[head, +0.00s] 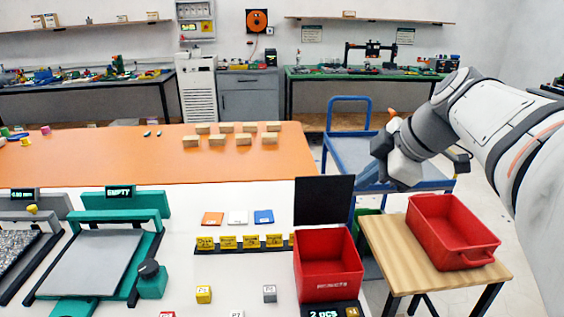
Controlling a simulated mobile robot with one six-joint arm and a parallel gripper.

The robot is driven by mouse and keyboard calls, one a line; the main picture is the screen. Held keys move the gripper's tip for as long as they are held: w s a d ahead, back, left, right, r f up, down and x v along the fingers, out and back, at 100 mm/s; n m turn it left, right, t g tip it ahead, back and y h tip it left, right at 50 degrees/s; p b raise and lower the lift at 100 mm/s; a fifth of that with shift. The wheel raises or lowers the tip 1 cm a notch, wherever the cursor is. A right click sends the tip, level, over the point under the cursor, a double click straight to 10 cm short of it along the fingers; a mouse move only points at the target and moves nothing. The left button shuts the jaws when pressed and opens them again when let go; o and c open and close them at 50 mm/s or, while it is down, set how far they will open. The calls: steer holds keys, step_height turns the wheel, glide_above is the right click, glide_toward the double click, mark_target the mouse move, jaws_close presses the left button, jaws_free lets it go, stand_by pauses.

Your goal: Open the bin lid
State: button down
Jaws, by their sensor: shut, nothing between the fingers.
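A red bin (327,283) labelled as rejects stands at the front right of the white table. Its black lid (322,202) stands upright at the bin's back edge, so the bin is open and its red inside shows. My gripper (370,180) is just right of the lid, at about the height of its upper part. Its fingers are partly hidden by its own body and appear shut, holding nothing. I cannot tell whether they touch the lid.
A red tote (452,236) sits on a small wooden table (390,262) to the right. A blue cart (348,150) stands behind my gripper. Wooden blocks (243,139) lie on the orange surface.

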steer(key=n, duration=0.1)
glide_toward(320, 195)
step_height(320, 195, down, 4)
steer(key=s+a, duration=0.1)
steer(key=s, duration=0.1)
steer(key=w, duration=0.4)
steer(key=shift+a+r+p, duration=0.15)
steer(key=shift+r+p, duration=0.05)
steer(key=shift+p, duration=0.2)
steer(key=shift+s, duration=0.1)
